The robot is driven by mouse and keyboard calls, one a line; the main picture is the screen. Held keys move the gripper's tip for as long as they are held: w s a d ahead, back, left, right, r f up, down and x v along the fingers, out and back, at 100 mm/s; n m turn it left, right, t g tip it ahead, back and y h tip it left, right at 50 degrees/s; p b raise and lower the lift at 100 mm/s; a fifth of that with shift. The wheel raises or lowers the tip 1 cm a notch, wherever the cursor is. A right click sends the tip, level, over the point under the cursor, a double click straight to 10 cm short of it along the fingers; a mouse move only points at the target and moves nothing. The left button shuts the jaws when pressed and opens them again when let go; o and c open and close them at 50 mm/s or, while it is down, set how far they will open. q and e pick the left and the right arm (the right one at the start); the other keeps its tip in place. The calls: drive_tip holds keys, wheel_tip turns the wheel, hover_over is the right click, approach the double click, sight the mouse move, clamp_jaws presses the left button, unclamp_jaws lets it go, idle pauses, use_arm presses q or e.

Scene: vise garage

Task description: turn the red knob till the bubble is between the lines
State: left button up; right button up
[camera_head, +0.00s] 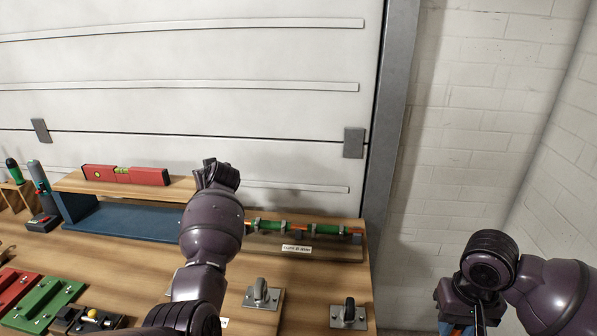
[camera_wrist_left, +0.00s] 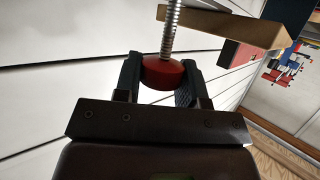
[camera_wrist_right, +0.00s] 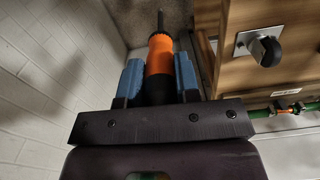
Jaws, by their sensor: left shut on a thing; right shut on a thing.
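A red spirit level (camera_head: 125,174) lies on a wooden board (camera_head: 75,185) above a blue base (camera_head: 130,217). Its vial shows yellow-green, too small to read the bubble. My left gripper (camera_head: 212,170) is at the board's right end; its arm hides that end. My right gripper (camera_head: 460,322) is at the lower right, off the bench. In the right wrist view it (camera_wrist_right: 158,80) is shut on an orange and black tool handle (camera_wrist_right: 160,55).
Red and green blocks (camera_head: 45,300) lie at the lower left. A white panelled door and brick wall stand behind.

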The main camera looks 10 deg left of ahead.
idle(0.3)
use_arm(q)
drive_tip(key=o, duration=0.9)
drive_tip(key=shift+r, duration=0.1)
wheel_tip(320, 180, up, 20)
drive_tip(key=shift+p, duration=0.85)
use_arm(e)
wheel_tip(320, 180, up, 3)
drive_tip(key=shift+f, duration=0.1)
